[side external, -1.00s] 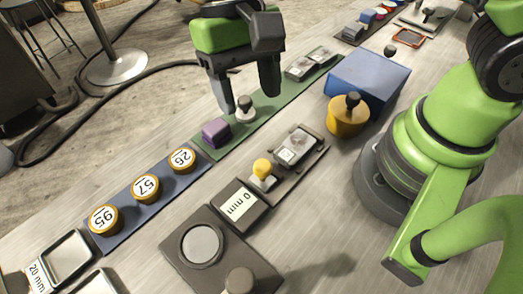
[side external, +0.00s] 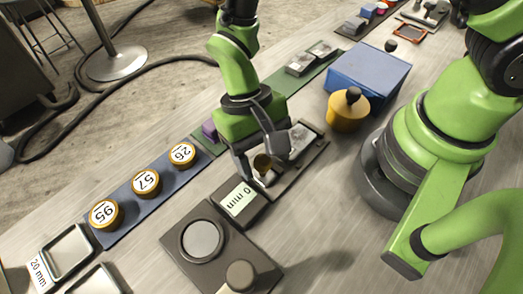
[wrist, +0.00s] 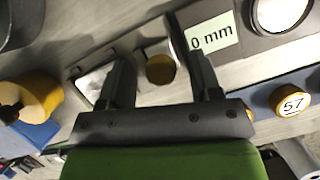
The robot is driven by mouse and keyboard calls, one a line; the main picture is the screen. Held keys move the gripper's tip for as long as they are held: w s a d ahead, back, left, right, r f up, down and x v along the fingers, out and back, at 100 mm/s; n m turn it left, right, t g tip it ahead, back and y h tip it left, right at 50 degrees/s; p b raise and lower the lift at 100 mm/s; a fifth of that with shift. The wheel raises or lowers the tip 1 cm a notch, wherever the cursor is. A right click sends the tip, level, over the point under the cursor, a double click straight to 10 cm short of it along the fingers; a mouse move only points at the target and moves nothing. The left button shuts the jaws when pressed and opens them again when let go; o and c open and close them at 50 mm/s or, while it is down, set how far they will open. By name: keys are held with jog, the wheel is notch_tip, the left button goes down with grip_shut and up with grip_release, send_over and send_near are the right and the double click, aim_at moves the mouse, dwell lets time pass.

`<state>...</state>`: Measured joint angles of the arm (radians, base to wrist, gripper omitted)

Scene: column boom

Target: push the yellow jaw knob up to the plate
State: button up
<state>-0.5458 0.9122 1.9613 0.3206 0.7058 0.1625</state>
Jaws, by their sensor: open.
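The yellow jaw knob (side external: 262,162) stands on the dark gauge fixture (side external: 318,152), in shadow under my gripper. In the wrist view the knob (wrist: 160,69) shows between my two fingers. My gripper (side external: 264,168) is open, low over the fixture, with one finger on each side of the knob. In the wrist view my gripper (wrist: 160,60) shows a gap on both sides of the knob. A pale metal piece, perhaps the plate (side external: 300,140), lies on the fixture, beyond the finger on the far side. A display reading 0 mm (side external: 239,199) is at the other end.
A dark block with a round grey disc (side external: 202,239) and a knob is nearby in front. Round yellow weights (side external: 146,182) sit on a blue mat to the left. A blue box (side external: 368,80) and a yellow pot (side external: 348,110) stand behind right.

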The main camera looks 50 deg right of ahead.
aim_at(279, 169)
grip_shut()
jog(key=shift+d, duration=1.55)
grip_release()
jog(key=a+v, duration=0.1)
jog(key=v, duration=0.9)
jog(key=shift+d, duration=0.45)
